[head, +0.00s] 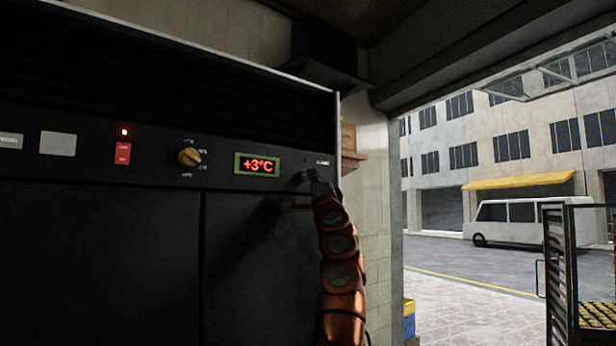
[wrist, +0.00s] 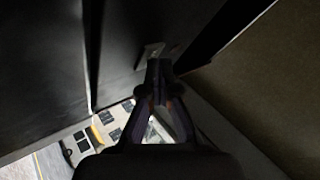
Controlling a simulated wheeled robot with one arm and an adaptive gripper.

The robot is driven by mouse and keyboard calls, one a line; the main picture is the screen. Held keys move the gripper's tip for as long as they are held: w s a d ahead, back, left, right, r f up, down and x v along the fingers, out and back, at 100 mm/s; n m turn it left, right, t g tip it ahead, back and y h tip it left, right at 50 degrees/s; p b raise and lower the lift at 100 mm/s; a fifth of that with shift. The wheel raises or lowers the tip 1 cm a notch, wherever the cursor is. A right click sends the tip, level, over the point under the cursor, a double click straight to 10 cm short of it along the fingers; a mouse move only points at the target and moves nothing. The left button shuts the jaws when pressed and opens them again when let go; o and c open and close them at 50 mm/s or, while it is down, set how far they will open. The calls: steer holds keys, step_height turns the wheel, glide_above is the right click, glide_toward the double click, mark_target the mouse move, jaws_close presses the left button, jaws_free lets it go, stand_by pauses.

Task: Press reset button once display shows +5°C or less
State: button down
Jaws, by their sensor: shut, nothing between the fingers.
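My gripper (head: 312,178) is at the right end of the panel, just right of the display and close to the panel face. The fingers are shut and empty. In the wrist view my gripper (wrist: 159,66) shows with its fingertips together near a small metal piece (wrist: 150,55) on the dark front. The reset button itself cannot be made out; the area around my fingertips is dark and partly covered. I cannot tell whether the fingertips touch the panel.
Left of the display are a knob (head: 190,157), a red switch (head: 122,153) under a lit red lamp (head: 124,132), and a pale plate (head: 57,143). A rack (head: 570,270) stands at the far right, before a street with a white van (head: 510,222).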

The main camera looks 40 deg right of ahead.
steer(key=shift+f, duration=0.1)
steer(key=shift+s+b, duration=0.6)
steer(key=shift+s, duration=0.15)
steer(key=s+b, duration=0.3)
steer(key=s, duration=0.2)
steer(key=shift+a, duration=0.1)
stand_by(1.0)
